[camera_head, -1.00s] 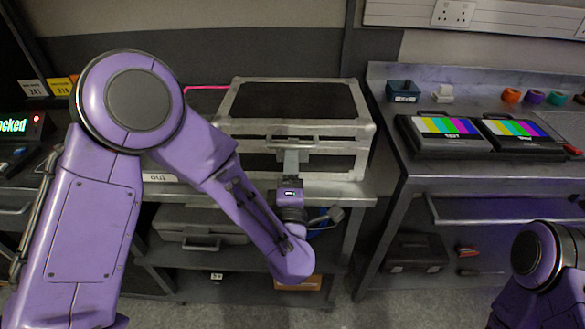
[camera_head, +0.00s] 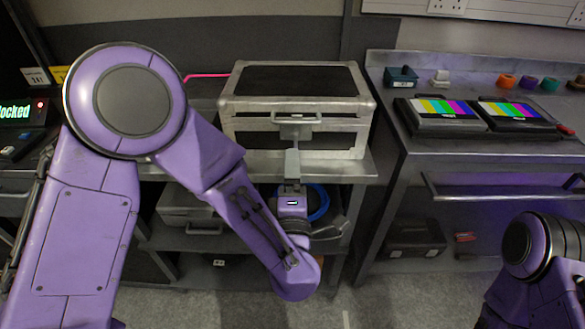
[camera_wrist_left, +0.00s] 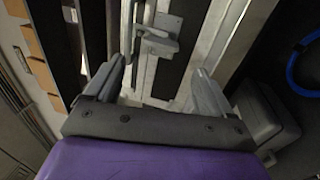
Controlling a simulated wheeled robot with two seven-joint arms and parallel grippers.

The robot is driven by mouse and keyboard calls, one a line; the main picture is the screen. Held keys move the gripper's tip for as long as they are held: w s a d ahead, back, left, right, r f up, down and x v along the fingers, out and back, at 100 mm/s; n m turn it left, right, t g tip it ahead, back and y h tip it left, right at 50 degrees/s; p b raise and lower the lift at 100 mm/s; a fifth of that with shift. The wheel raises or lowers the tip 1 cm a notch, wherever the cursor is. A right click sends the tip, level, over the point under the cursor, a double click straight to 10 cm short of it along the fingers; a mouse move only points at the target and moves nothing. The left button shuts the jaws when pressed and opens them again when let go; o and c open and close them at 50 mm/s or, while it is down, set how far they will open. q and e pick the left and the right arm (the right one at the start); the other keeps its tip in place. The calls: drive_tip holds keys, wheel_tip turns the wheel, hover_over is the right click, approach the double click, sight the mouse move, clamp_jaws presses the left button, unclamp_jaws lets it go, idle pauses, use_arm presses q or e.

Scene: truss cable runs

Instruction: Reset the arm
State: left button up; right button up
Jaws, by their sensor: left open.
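My left gripper (camera_head: 292,163) hangs in front of the silver-edged case in the head view, just below its front handle (camera_head: 297,120). The case (camera_head: 360,108) has a black top and sits with its lid down on the bench. In the left wrist view my left gripper (camera_wrist_left: 157,84) is open, its two grey fingers spread with nothing between them. A metal latch or handle (camera_wrist_left: 158,45) lies beyond the fingertips, apparently clear of them. My right arm (camera_head: 545,250) shows at lower right; its gripper is out of the frame.
Two screens with colour bars (camera_head: 447,107) stand on the right bench (camera_head: 480,150). A blue cable loop (camera_head: 319,203) and a grey case (camera_head: 185,205) are on the shelf below. A pink cable (camera_head: 207,76) runs left of the silver-edged case.

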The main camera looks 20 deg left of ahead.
use_arm(q)
drive_tip(key=s+a+f+m+g+h, duration=0.1)
drive_tip(key=f+m+g+h, duration=0.1)
drive_tip(key=f+m, duration=0.35)
drive_tip(key=s+a+f+m+g+h, duration=0.1)
drive_tip(key=s+a+f+m+g, duration=0.15)
drive_tip(key=f, duration=0.55)
drive_tip(key=a+f+m+g+h, duration=0.1)
drive_tip(key=f+m+g+h, duration=0.1)
drive_tip(key=f+m+g, duration=0.3)
drive_tip(key=s+a+f+g+y, duration=0.1)
drive_tip(key=s+a+f, duration=0.3)
drive_tip(key=s, duration=0.4)
drive_tip(key=s+a+f+m+g+y+p, duration=0.1)
drive_tip(key=s+a+f+g, duration=0.2)
drive_tip(key=s+a+f, duration=0.2)
drive_tip(key=s+a+f+g+p, duration=0.1)
drive_tip(key=s+a+f+g, duration=0.1)
drive_tip(key=s+a+f, duration=0.2)
drive_tip(key=s+f, duration=0.3)
drive_tip(key=s, duration=0.4)
drive_tip(key=shift+a+m+g+y, duration=0.25)
drive_tip(key=shift+m+g+y, duration=0.05)
drive_tip(key=shift+g+y, duration=0.1)
